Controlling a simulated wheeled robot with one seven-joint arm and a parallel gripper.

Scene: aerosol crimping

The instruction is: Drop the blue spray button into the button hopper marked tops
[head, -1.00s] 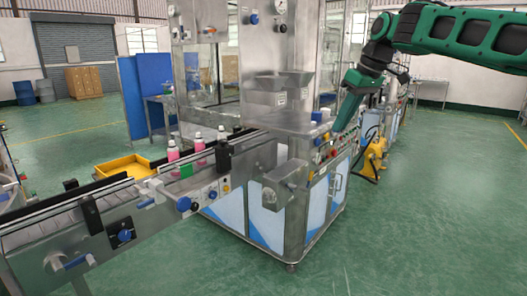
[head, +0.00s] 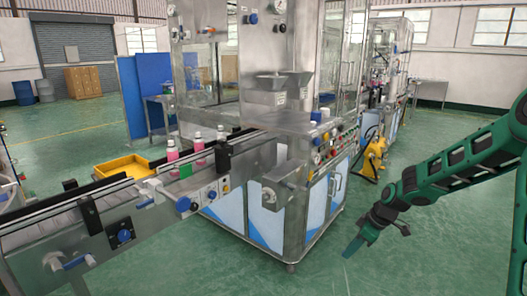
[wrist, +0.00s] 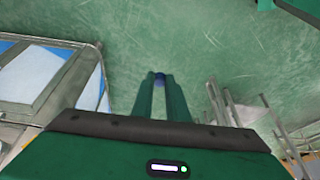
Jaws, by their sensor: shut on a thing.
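My gripper (head: 352,250) hangs low over the green floor, right of the machine, in the head view. In the wrist view my gripper (wrist: 160,82) has its fingers close together on a small blue piece, the blue spray button (wrist: 160,79), showing at the tips. The fingers hide most of it. Two steel hoppers stand side by side on the machine, a left one (head: 270,83) and a right one (head: 300,78), each with a small label. The lettering is too small to read, so I cannot tell which is marked tops. My gripper is well away from both.
A steel ledge (head: 300,122) below the hoppers carries a small blue item (head: 316,116). A conveyor (head: 110,195) with pink bottles (head: 172,155) runs left. A yellow tray (head: 123,167) lies behind it. The floor around my gripper is clear.

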